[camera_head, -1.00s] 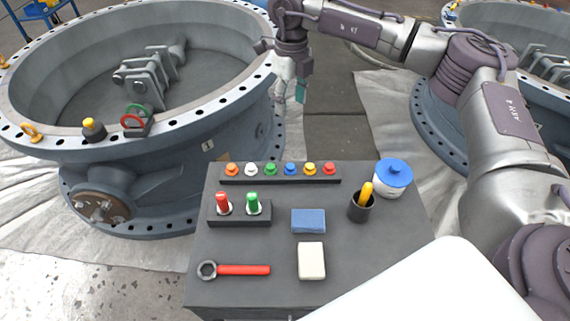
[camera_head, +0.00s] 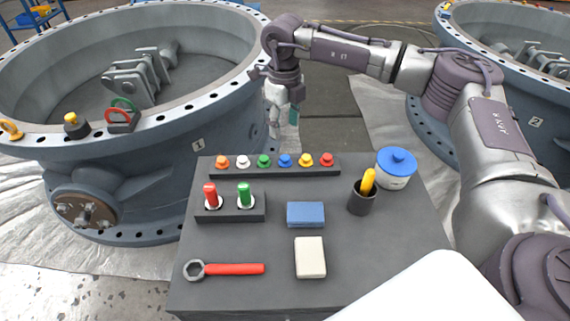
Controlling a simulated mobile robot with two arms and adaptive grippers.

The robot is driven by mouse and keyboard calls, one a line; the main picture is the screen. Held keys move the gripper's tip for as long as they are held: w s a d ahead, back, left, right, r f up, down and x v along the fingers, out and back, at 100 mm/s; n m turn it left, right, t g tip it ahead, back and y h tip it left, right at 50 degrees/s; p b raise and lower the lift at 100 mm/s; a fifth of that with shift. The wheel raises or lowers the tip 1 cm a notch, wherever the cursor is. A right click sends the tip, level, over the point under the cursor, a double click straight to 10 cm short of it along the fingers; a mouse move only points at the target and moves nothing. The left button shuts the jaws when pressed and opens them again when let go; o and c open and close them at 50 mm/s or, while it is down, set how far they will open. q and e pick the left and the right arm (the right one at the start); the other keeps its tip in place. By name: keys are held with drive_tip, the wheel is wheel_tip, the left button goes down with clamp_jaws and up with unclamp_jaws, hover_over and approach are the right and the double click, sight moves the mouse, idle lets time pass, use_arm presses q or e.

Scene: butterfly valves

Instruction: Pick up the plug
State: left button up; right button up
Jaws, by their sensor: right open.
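A row of small coloured plugs stands in a dark rack (camera_head: 275,173) at the table's back edge: orange (camera_head: 222,162), white (camera_head: 242,162), green (camera_head: 263,161), blue (camera_head: 285,160), yellow (camera_head: 306,160) and red (camera_head: 327,160). I cannot tell which one the task means. A yellow-topped plug-like piece (camera_head: 75,124) also sits on the left valve's flange. My right gripper (camera_head: 283,121) points down, open and empty, just beyond the rack beside the left valve. It touches no plug. My left gripper is out of view.
The dark table (camera_head: 225,303) also holds a block with red and green handles (camera_head: 230,213), a blue block (camera_head: 305,214), a white block (camera_head: 310,257), a red-handled wrench (camera_head: 225,269), a cup (camera_head: 361,204) and a blue-lidded jar (camera_head: 396,170). Valves (camera_head: 170,165) stand left and right.

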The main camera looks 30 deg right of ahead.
sight(285, 157)
wheel_tip(285, 157, down, 10)
drive_tip(key=shift+f+b, duration=0.1)
drive_tip(key=shift+b, duration=0.3)
drive_tip(key=shift+f, duration=0.2)
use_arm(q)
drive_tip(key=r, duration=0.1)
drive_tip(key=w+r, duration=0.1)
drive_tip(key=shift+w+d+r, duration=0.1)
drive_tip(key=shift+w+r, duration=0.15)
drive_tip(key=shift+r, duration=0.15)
use_arm(e)
drive_tip(key=c, duration=0.9)
